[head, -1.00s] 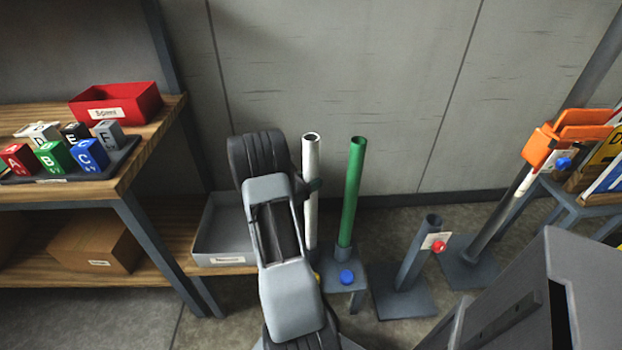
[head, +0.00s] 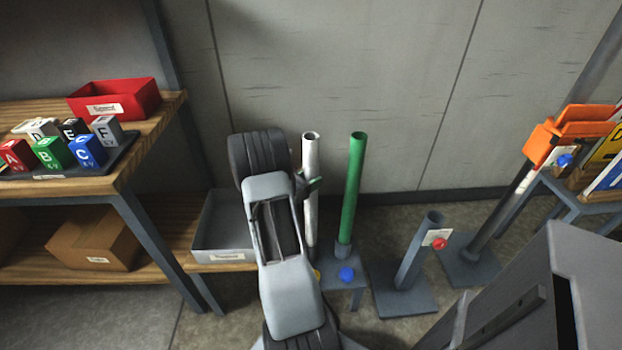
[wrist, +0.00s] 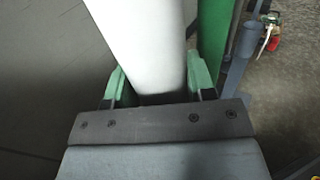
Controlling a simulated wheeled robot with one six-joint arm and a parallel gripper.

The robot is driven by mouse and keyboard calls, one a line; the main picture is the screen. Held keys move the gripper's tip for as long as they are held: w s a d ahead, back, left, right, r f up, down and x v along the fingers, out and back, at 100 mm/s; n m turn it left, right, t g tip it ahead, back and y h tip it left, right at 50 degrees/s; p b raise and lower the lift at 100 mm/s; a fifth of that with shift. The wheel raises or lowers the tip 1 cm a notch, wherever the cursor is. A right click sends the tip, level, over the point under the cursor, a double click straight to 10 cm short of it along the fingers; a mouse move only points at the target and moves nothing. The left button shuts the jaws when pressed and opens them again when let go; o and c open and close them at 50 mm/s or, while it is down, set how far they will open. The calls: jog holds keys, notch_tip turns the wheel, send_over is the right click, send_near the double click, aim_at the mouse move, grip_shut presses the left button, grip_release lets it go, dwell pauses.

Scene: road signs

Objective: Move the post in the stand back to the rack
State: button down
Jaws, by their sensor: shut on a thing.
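The white post (head: 310,180) stands upright at the rack (head: 345,283), a small grey stand-table with a blue knob (head: 346,274). My arm hides part of its foot, so I cannot tell how deep it sits. My gripper (head: 308,184) is shut on the white post; the wrist view shows its green fingers (wrist: 158,82) on either side of the post (wrist: 145,40). A green post (head: 352,190) stands upright in the rack to the right, also in the wrist view (wrist: 213,40). The floor stand (head: 404,300) has an empty tilted-looking sleeve (head: 418,250) with a red knob (head: 439,243).
A second floor stand (head: 470,262) holds a dark post with a white band. Orange and yellow signs (head: 555,135) sit at the right. Left is a wooden shelf (head: 165,110) with lettered cubes, a red bin (head: 115,98) and a grey tray (head: 224,228). The wall is close behind.

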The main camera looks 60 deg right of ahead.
jog(key=shift+f, duration=0.15)
jog(key=c, duration=0.8)
grip_release()
jog(key=o, duration=0.4)
jog(key=shift+a, duration=0.1)
jog(key=v, duration=1.3)
jog(key=shift+w+a+p, duration=0.15)
jog(key=shift+a+p, duration=0.15)
jog(key=shift+a, duration=0.05)
